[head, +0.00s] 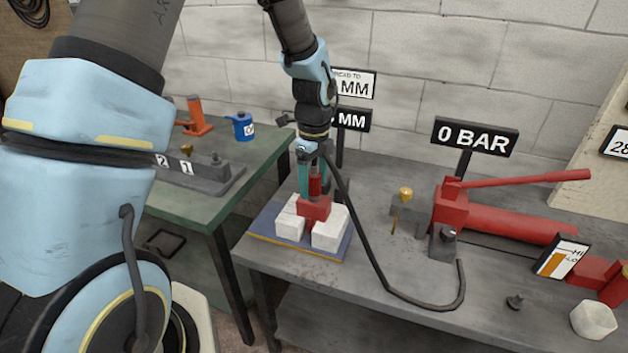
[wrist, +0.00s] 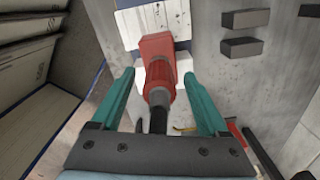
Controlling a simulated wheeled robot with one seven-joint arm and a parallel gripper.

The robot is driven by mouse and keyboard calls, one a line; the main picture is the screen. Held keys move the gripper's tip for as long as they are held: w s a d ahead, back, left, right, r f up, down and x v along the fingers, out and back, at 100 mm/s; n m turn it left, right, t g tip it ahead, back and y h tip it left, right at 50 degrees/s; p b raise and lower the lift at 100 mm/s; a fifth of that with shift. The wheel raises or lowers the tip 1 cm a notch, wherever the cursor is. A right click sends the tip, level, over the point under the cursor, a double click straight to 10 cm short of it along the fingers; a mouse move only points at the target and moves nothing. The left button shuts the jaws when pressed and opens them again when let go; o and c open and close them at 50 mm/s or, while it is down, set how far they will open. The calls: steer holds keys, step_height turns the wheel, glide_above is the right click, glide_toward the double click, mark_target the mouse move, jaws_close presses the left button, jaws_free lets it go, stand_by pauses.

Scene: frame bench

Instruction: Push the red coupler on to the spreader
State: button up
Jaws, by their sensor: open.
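The spreader (head: 314,208) is a red body standing between white blocks on the bench. It also shows in the wrist view (wrist: 156,45). The red coupler (head: 315,185) is a short upright cylinder above the spreader, in line with it. In the wrist view the coupler (wrist: 158,92) has a dark hose end towards me. I cannot tell whether it is fully seated. My gripper (head: 317,180) points down at the coupler. In the wrist view my gripper's teal fingers (wrist: 160,85) are open, one on each side of the coupler, with gaps between.
The black hose (head: 372,245) loops down and right across the bench. A red hand pump (head: 510,219), a yellow-topped valve (head: 405,195) and a "0 BAR" sign (head: 473,137) stand right. White blocks (head: 330,229) rest on a blue-edged board (head: 265,238). A green table (head: 205,200) is left.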

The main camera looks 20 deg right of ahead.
step_height(320, 180, up, 11)
steer(key=shift+f+b, duration=0.1)
steer(key=shift+b, duration=0.9)
